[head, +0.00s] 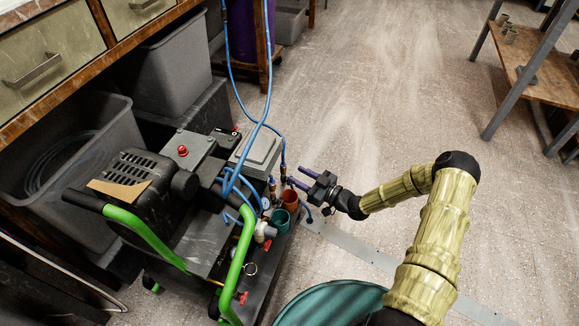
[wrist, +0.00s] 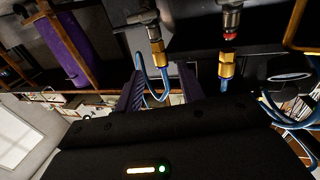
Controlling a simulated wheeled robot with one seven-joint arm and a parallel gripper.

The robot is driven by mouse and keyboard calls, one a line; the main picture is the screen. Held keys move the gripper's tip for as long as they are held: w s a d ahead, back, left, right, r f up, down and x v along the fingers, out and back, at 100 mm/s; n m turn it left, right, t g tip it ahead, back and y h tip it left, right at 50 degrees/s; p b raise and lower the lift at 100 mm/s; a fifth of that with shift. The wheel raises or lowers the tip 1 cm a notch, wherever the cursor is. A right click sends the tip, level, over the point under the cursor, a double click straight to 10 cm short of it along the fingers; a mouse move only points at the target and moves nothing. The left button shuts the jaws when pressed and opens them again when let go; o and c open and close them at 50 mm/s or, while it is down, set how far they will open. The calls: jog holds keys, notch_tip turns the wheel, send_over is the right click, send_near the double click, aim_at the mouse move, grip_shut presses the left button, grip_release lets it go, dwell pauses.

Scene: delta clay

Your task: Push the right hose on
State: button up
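The right blue hose (head: 283,150) comes down to the compressor's fittings in the head view. In the wrist view its brass end (wrist: 159,53) lies in line with a grey coupling (wrist: 150,18); I cannot tell whether it is fully seated. A second brass hose end (wrist: 226,66) is beside it, at a coupling with a red ring (wrist: 230,36). My gripper (head: 296,176) is open, its purple fingers pointing at the right hose. In the wrist view the fingers (wrist: 160,82) stand apart on either side of that hose, with visible gaps. The wrist picture seems upside down.
The compressor (head: 190,190) with green handles (head: 145,238) fills the left middle. Blue hose loops hang nearby. Grey bins (head: 70,180) stand behind. The floor (head: 370,110) beyond is clear.

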jog(key=p+v, duration=0.3)
jog(key=v, duration=0.7)
jog(key=shift+d, duration=0.15)
jog(key=w+d+r+m+g+h+p, duration=0.1)
jog(key=d+r+m+g+h+p, duration=0.15)
jog(key=r+h, duration=0.5)
jog(key=d+r+m+g+h+p, duration=0.1)
jog(key=d+r+g+h+p, duration=0.25)
jog(key=r, duration=0.65)
jog(key=s+a+r+m+g+h+p, duration=0.3)
jog(key=s+r+m+p, duration=0.4)
jog(key=s+r, duration=1.25)
notch_tip(320, 180, up, 38)
jog(key=w+t+p, duration=0.1)
jog(key=p, duration=3.5)
jog(key=shift+h+p, duration=0.3)
jog(key=shift+h, duration=0.1)
